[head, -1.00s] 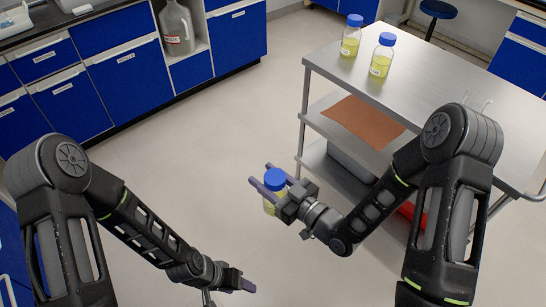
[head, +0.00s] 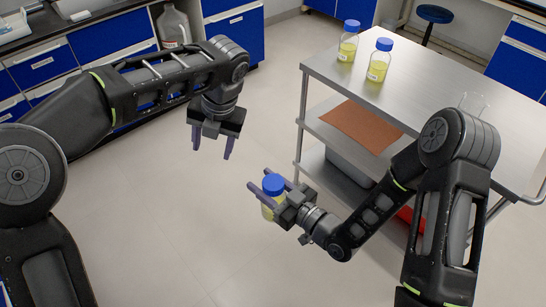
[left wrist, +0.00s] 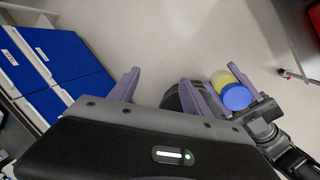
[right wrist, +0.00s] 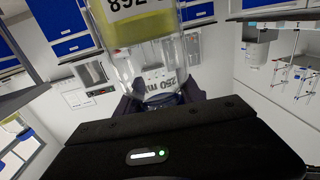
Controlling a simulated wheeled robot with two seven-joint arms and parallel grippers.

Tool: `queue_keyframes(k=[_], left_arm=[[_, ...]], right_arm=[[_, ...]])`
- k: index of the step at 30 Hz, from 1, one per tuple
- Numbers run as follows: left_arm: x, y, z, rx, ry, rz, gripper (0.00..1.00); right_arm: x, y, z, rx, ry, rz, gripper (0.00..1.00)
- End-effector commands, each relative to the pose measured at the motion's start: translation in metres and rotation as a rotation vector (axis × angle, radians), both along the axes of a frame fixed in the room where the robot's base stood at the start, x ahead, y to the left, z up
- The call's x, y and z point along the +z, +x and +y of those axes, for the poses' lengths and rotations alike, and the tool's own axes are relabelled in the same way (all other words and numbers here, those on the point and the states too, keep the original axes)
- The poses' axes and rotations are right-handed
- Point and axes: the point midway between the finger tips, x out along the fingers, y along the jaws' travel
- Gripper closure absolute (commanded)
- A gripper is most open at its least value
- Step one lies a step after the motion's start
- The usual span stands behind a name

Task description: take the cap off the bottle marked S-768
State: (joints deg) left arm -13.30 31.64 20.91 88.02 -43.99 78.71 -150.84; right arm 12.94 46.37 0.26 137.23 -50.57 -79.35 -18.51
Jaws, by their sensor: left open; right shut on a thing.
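My right gripper (head: 270,187) is shut on a glass bottle (head: 267,211) with yellow liquid and a blue cap (head: 273,184), held in the air left of the cart. In the right wrist view its label (right wrist: 135,5) is upside down and cut off; the digits seem to read 768. The cap is on the bottle, and in the left wrist view the cap (left wrist: 237,97) shows right of the fingers. My left gripper (head: 212,150) is open and empty, pointing down, above and left of the bottle in the head view, apart from it.
Two more blue-capped bottles with yellow liquid, one left (head: 348,42) and one right (head: 379,62), stand at the back left of the steel cart (head: 430,85). Glassware (head: 474,103) stands at its right side. Blue cabinets (head: 110,40) line the left. A stool (head: 433,15) is behind.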

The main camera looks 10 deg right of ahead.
Motion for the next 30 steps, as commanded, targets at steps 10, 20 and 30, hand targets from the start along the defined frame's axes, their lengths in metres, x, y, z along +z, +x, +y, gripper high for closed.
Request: queue_keyframes(k=[10, 20, 30], left_arm=[[-0.003, -0.047, -0.120, -0.252, -0.182, 0.153, 0.44], [-0.003, -0.054, -0.133, -0.272, -0.207, 0.170, 0.44], [-0.015, -0.054, -0.132, -0.270, -0.206, 0.172, 0.44]], right_arm=[[0.001, 0.000, 0.000, 0.000, 0.001, -0.003, 1.00], [0.001, 0.000, 0.000, 0.001, 0.001, -0.002, 1.00], [0.001, 0.000, 0.000, 0.000, 0.001, -0.003, 1.00]])
